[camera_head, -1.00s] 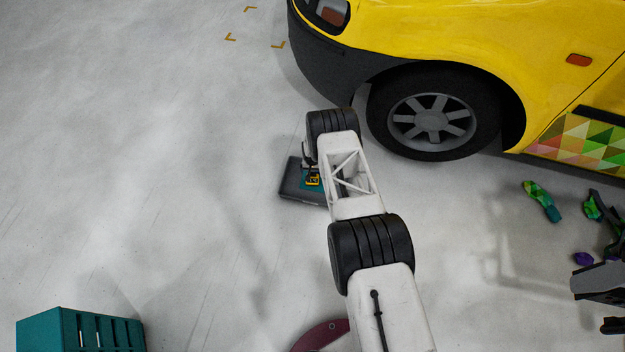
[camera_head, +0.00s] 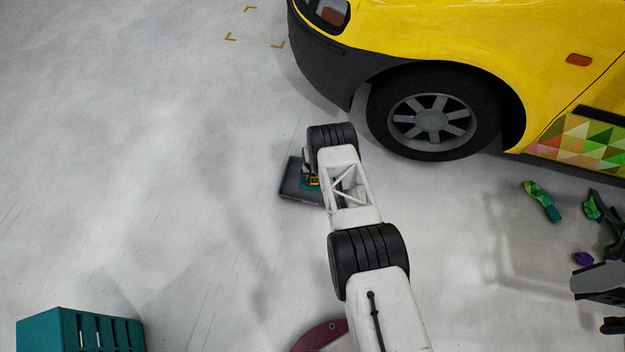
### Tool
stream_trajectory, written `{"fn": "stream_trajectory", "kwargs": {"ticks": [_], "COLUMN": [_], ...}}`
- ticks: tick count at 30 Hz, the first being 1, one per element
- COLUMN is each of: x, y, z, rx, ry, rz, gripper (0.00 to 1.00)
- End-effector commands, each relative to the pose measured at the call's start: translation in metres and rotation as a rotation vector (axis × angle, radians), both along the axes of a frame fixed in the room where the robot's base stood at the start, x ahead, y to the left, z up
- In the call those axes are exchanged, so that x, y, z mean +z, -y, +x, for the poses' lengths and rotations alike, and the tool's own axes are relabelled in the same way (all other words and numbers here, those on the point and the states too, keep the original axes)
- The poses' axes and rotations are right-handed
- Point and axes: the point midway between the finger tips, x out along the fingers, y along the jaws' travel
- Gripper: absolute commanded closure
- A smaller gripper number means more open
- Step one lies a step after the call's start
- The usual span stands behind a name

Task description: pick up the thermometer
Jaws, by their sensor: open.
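A small yellow and black thing (camera_head: 313,181), probably the thermometer, shows in the head view beside my arm. It lies in or on a dark tray-like case (camera_head: 298,192) with a teal inside. My arm covers the right part of the case and much of the yellow thing. My gripper (camera_head: 308,172) is at the end of the arm, over the case, and only a little of it shows. It is open. The fingertips are mostly hidden, and I cannot tell whether they touch the yellow thing.
A yellow car (camera_head: 470,40) with a dark wheel (camera_head: 432,112) stands close behind and right of my arm. A teal crate (camera_head: 80,332) is at the lower left. Green wrap pieces (camera_head: 542,200) lie at the right. The grey floor on the left is clear.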

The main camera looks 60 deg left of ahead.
Motion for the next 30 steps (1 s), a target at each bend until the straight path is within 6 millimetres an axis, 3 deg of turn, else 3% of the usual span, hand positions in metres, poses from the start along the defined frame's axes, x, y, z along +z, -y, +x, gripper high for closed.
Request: {"fn": "stream_trajectory", "kwargs": {"ticks": [22, 23, 30], "x": [-0.0051, -0.0051, -0.0051], "y": [0.0000, 0.0000, 0.0000], "z": [0.0000, 0.0000, 0.0000], "rx": [0.000, 0.000, 0.000], "ry": [0.000, 0.000, 0.000], "rz": [0.000, 0.000, 0.000], "gripper": [0.00, 0.02, 0.38]}}
